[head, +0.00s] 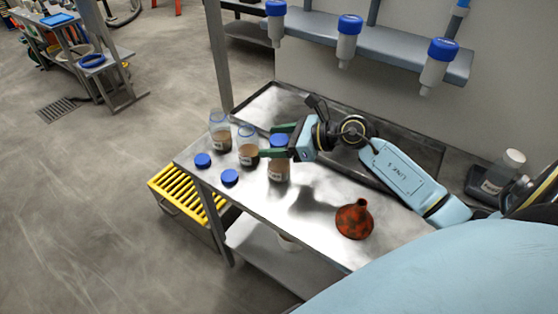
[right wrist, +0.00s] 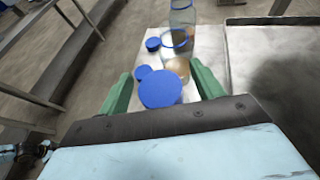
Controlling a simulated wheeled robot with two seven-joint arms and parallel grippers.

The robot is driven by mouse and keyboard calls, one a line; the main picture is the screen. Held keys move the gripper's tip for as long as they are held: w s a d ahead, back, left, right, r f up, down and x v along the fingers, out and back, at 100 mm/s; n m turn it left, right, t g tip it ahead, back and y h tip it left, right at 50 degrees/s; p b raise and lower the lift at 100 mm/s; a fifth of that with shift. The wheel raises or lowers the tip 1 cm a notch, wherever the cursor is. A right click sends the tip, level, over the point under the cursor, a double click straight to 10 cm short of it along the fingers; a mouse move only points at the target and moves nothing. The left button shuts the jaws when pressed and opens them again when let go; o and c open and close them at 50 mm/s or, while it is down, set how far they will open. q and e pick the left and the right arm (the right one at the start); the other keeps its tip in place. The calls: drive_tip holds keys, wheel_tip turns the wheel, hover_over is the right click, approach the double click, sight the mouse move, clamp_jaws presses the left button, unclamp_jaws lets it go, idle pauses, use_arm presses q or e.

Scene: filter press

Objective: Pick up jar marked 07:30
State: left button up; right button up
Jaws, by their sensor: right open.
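Three jars with brown contents stand in a row on the metal table (head: 315,187). The nearest jar (head: 279,172) wears a blue lid, which also shows in the right wrist view (right wrist: 160,88). The middle jar (head: 248,153) and the far jar (head: 220,134) are open-topped. Their white labels are too small to read, so I cannot tell which is marked 07:30. My right gripper (head: 269,141) is open, its green fingers on either side of the nearest jar's upper part. I cannot tell whether they touch it. My left gripper is not in view.
Two loose blue lids (head: 203,160) (head: 229,177) lie at the table's left edge. A rust-red funnel (head: 355,219) stands front right. A dark tray (head: 425,150) runs along the wall beneath a shelf (head: 390,50) of inverted blue-capped bottles. A yellow grate (head: 183,192) stands left of the table.

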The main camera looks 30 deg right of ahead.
drive_tip(key=shift+w+a+f, duration=0.2)
drive_tip(key=shift+w+a, duration=0.1)
drive_tip(key=shift+w, duration=0.1)
drive_tip(key=c, duration=1.4)
drive_tip(key=shift+c, duration=0.2)
drive_tip(key=shift+r, duration=0.15)
